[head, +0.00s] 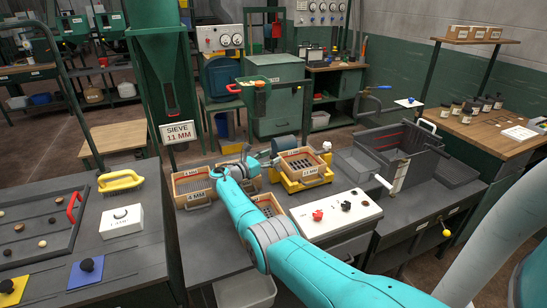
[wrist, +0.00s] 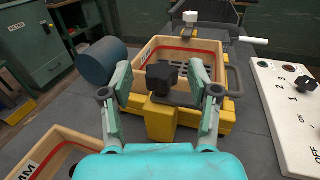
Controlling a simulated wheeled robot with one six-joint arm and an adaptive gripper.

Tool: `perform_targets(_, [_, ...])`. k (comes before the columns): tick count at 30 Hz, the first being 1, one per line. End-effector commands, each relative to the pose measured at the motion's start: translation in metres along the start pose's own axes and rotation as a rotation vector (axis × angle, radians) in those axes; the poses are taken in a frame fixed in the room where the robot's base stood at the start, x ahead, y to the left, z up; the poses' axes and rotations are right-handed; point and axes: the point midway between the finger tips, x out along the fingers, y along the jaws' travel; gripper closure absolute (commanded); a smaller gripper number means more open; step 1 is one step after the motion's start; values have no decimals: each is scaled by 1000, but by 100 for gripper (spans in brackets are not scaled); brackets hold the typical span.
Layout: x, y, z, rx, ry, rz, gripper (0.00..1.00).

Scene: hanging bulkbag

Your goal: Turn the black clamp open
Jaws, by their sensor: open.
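The black clamp (wrist: 162,76) is a dark lobed knob with a flat dark bar by it, on top of a yellow block (wrist: 160,122) in the wrist view. The yellow block is the near side of a yellow frame that holds a wooden sieve tray (wrist: 152,52). My gripper (wrist: 160,72) is open, with one finger to each side of the black knob in the picture. I see gaps between the knob and both fingers; whether they are level with it I cannot tell. In the head view my gripper (head: 250,158) is beside the yellow frame (head: 288,184), and I cannot make out the clamp there.
A dark blue cylinder (wrist: 102,61) is left of the tray. A white panel with knobs (head: 335,214) is right of the frame. More wooden sieve trays (head: 190,184) stand near my arm. A grey metal box unit (head: 390,150) is farther right.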

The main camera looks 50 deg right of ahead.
Motion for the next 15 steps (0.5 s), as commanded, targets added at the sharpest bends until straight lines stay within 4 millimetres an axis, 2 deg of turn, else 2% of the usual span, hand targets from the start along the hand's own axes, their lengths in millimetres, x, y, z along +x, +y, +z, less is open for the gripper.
perform_targets(9, [-64, 0, 0, 2, 1, 2, 39])
perform_targets(15, [-91, 0, 0, 0, 1, 1, 39])
